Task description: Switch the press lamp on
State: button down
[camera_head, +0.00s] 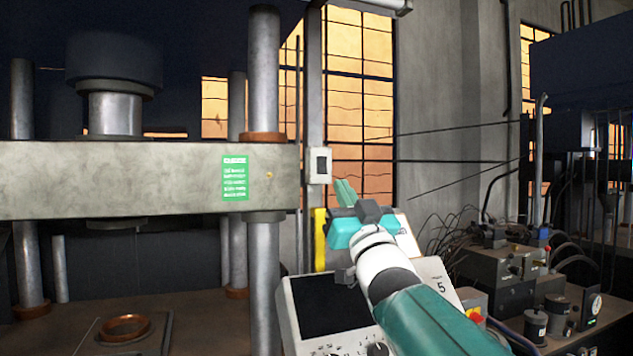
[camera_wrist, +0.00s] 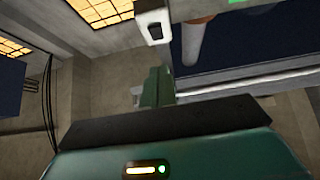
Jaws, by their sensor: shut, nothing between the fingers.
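A pale switch box with a dark rocker (camera_head: 319,165) is fixed to the upright post beside the press. It also shows in the wrist view as a pale box with a dark rocker (camera_wrist: 155,31) near the top centre. A white lamp-like bar (camera_head: 378,5) sticks out at the top of the post; I cannot tell whether it is lit. My gripper (camera_head: 344,188) is shut and empty, a little below and right of the switch in the head view. In the wrist view its green fingers (camera_wrist: 157,82) point up toward the switch, with a visible gap between.
The press's thick grey plate (camera_head: 120,180) and steel columns (camera_head: 264,270) stand left of the switch. A control panel (camera_head: 330,305) with a dark screen sits below my arm. A cluttered bench of boxes and cables (camera_head: 515,270) is at right.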

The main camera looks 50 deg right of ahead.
aim_at(323, 171)
jog(key=shift+w+d+r, duration=0.35)
jog(key=shift+w+d, duration=0.25)
jog(key=shift+w, duration=0.4)
jog(key=shift+w+d+r, duration=0.3)
jog(key=shift+w+d, duration=0.25)
jog(key=shift+w, duration=0.4)
jog(key=shift+w+d+r, duration=0.35)
jog(key=shift+w+d, duration=0.25)
jog(key=shift+w, duration=0.4)
jog(key=shift+w+d+f, duration=0.1)
jog(key=shift+w+d, duration=0.1)
jog(key=shift+w, duration=0.15)
jog(key=shift+s+a, duration=0.1)
